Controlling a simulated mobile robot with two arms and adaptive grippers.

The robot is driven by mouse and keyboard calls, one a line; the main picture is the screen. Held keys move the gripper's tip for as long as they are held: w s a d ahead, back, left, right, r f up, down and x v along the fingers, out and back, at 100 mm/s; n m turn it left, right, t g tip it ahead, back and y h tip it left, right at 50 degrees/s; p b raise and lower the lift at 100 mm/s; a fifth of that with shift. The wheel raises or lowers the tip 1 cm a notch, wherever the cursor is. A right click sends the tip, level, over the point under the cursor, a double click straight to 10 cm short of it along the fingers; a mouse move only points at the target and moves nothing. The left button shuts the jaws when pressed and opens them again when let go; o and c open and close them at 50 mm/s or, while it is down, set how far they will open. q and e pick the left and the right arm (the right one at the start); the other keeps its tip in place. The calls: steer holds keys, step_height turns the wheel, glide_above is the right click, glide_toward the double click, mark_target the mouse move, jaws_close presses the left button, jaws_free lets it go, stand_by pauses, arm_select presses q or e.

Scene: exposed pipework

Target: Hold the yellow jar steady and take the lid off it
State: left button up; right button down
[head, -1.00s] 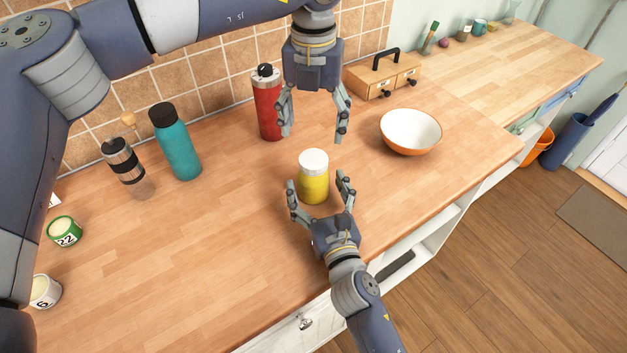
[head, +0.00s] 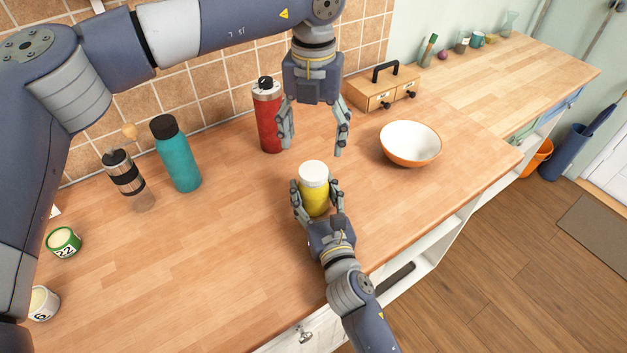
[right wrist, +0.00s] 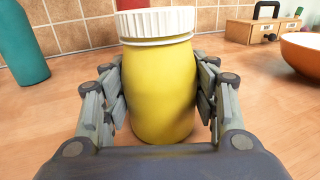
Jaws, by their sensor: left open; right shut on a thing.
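The yellow jar (head: 314,198) stands upright on the wooden counter with its white lid (head: 313,171) on top. In the right wrist view the jar (right wrist: 160,90) fills the middle, and the ribbed white lid (right wrist: 156,25) sits on it. My right gripper (head: 316,204) is shut on the jar's body, with fingers on both sides below the lid; they also show in the right wrist view (right wrist: 160,105). My left gripper (head: 313,147) points down, open and empty, above and behind the jar, apart from the lid.
A red bottle (head: 267,118) stands behind, close to my left gripper in the picture. An orange bowl (head: 410,145) is to the right, a small wooden drawer box (head: 382,92) at the back. A teal bottle (head: 180,160), a grinder (head: 125,177) and tins (head: 64,242) are left.

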mark_target(313, 170)
arm_select(q)
steer(key=m, duration=2.4)
steer(key=shift+m, duration=0.4)
steer(key=m, duration=1)
steer(key=shift+m, duration=0.3)
steer(key=m, duration=0.4)
steer(key=shift+f+m, duration=0.3)
steer(key=shift+m, duration=0.2)
step_height(313, 170, down, 7)
steer(key=shift+f, duration=0.2)
steer(key=shift+c, duration=0.6)
steer(key=c, duration=1)
